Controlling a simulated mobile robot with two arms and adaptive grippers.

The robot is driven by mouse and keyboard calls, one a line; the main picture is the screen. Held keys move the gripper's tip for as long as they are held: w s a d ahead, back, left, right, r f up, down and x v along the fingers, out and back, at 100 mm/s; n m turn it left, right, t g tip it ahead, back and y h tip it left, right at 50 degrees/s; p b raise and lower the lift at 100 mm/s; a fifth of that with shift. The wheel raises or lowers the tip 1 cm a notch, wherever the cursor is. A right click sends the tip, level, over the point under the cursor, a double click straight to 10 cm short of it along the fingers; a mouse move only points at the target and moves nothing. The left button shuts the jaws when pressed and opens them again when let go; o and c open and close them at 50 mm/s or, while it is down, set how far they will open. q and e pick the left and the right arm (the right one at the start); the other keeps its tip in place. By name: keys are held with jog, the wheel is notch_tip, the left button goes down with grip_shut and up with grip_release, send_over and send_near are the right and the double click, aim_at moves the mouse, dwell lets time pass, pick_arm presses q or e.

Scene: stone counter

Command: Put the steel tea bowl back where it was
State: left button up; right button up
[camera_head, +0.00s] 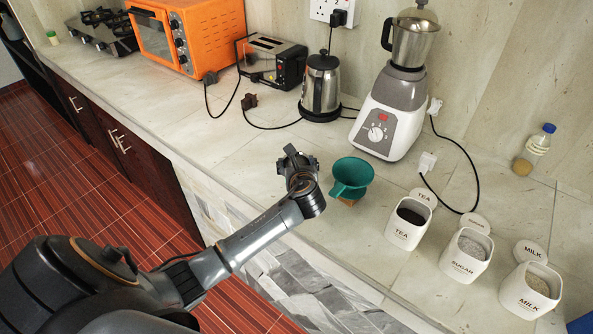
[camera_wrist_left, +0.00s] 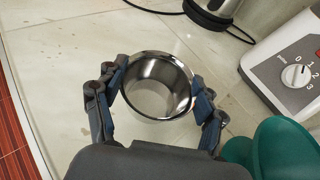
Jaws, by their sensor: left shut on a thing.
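The steel tea bowl (camera_wrist_left: 158,90) is round and shiny, seen from above in the left wrist view, with its open mouth toward the camera. My left gripper (camera_wrist_left: 160,82) has a finger on each side of it and is shut on it. In the head view my left gripper (camera_head: 298,158) is over the counter near its front edge, left of the teal funnel, and hides most or all of the bowl. I cannot tell whether the bowl touches the counter. My right gripper is not in view.
The teal funnel (camera_head: 351,177) stands close to the right of my gripper. Tea (camera_head: 406,233), sugar (camera_head: 466,262) and milk (camera_head: 530,294) canisters stand farther right. A blender (camera_head: 390,118), kettle (camera_head: 321,88), toaster (camera_head: 272,62) and orange oven (camera_head: 187,35) stand behind. Counter (camera_head: 235,148) left of my gripper is clear.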

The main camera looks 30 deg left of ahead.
pick_arm(q)
jog(key=shift+f, duration=1.45)
jog(key=shift+f, duration=0.2)
jog(key=o, duration=1.3)
jog(key=shift+c, duration=0.2)
jog(key=shift+r, duration=0.1)
jog(key=shift+s+d+r, duration=0.15)
jog(key=v, duration=0.7)
jog(key=shift+r, duration=0.1)
